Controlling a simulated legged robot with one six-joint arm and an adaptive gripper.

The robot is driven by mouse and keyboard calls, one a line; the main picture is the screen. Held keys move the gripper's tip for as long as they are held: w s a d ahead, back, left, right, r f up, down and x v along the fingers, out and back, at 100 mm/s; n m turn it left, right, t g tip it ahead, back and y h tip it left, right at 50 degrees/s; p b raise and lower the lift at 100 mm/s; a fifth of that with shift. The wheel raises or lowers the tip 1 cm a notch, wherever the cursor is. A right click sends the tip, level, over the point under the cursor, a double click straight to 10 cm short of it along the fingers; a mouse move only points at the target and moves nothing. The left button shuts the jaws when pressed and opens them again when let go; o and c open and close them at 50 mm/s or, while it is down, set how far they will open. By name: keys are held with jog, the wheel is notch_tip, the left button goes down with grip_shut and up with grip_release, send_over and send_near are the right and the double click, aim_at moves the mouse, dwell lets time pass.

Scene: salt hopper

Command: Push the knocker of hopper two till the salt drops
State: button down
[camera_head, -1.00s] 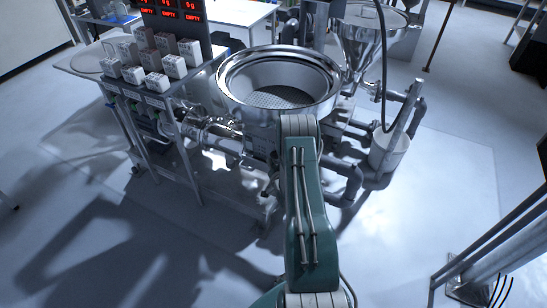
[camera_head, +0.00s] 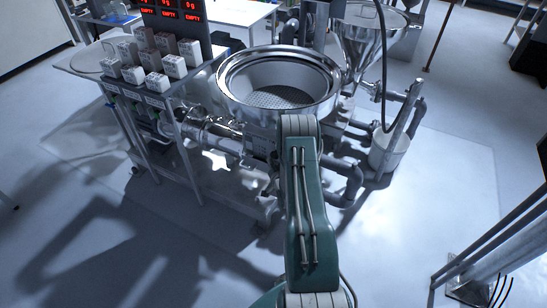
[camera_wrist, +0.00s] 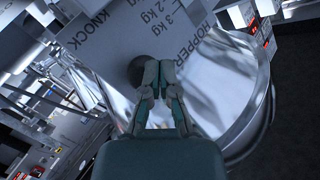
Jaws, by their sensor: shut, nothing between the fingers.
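In the wrist view, a shiny metal hopper (camera_wrist: 215,85) fills the middle, with a light plate (camera_wrist: 120,40) lettered KNOCK, HOPPER, 2 kg and 3 kg. The hopper's number is not readable. A dark round spot (camera_wrist: 136,70), possibly the knocker, shows at the plate's lower edge, partly covered by my fingers. My gripper (camera_wrist: 159,66) is shut and empty, its fingertips over the plate just right of that spot. I cannot tell whether they touch it. In the head view, my arm hides the gripper, and no salt can be made out.
In the head view, a round metal pan (camera_head: 234,97) with a perforated floor stands beyond my arm. A metal funnel (camera_head: 362,42) and pipes are at its right. A rack of white boxes (camera_head: 174,66) and red displays reading EMPTY (camera_head: 192,17) is left. Floor at lower left is clear.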

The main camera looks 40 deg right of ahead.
jog(key=shift+w+d+r, duration=0.1)
jog(key=shift+d, duration=0.15)
jog(key=shift+w+d, duration=0.35)
jog(key=shift+d, duration=0.45)
dwell(1.3)
jog(key=shift+a, duration=0.15)
jog(key=shift+s+a, duration=0.25)
jog(key=shift+a, duration=0.25)
jog(key=shift+s+a, duration=0.25)
jog(key=shift+a, duration=0.25)
jog(key=shift+s+a, duration=0.3)
jog(key=shift+a, duration=0.5)
jog(key=shift+s+a, duration=0.35)
jog(key=shift+a, duration=0.4)
jog(key=shift+s+a, duration=0.3)
jog(key=shift+a, duration=0.5)
